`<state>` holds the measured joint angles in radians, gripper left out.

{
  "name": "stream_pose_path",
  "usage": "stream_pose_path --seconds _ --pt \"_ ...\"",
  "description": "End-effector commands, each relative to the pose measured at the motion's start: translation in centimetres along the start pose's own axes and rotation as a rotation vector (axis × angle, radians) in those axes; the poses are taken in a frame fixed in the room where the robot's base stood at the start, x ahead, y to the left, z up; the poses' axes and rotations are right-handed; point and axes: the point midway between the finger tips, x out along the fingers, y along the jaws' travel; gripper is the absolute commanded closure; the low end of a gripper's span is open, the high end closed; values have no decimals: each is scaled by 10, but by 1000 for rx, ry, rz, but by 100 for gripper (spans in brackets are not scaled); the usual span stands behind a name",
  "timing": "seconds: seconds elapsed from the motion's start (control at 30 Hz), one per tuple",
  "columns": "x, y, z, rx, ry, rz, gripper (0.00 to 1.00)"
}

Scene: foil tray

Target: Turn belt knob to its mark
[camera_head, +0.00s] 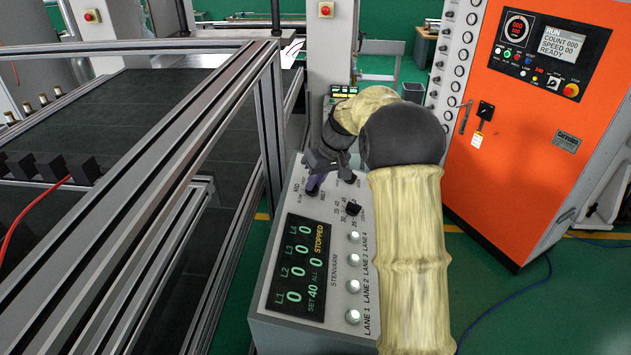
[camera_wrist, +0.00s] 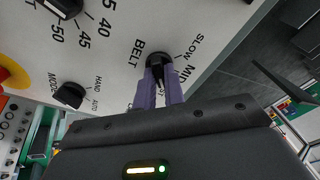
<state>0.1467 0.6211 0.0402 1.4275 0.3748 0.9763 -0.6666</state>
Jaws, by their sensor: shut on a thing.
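The belt knob (camera_wrist: 158,58) is black and sits on the grey panel beside the word BELT in the wrist view. The marks SLOW and MID show to its right, and a third mark is partly covered by my fingers. My gripper (camera_wrist: 160,74) has purple fingers closed on the knob's sides. Which mark the knob points to I cannot tell. In the head view my gripper (camera_head: 313,187) is at the upper left of the control panel (camera_head: 335,250), and it hides most of the knob. The panel display (camera_head: 303,266) reads STOPPED and SET 40.
Close by are a numbered dial (camera_head: 353,208) and the HAND/AUTO mode knob (camera_wrist: 70,95). Several white lane buttons (camera_head: 353,287) line the panel's right side. A metal frame (camera_head: 262,110) stands left, an orange cabinet (camera_head: 530,120) right. A yellow-based button (camera_wrist: 12,78) is at the wrist view's left.

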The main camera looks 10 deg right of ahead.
Motion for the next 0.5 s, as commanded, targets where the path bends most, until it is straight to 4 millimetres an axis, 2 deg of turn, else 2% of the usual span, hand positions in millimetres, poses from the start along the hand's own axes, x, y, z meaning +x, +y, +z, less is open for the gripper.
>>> stream_pose_path --seconds 0.03,0.07,0.13,0.17,0.5 --pt "-2 0 -2 2 6 2 100" --pt "-2 0 -2 2 6 2 83" --pt "-2 0 -1 1 5 2 70" --pt "-2 0 -1 1 5 2 67" --pt "-4 0 -1 0 2 1 67"
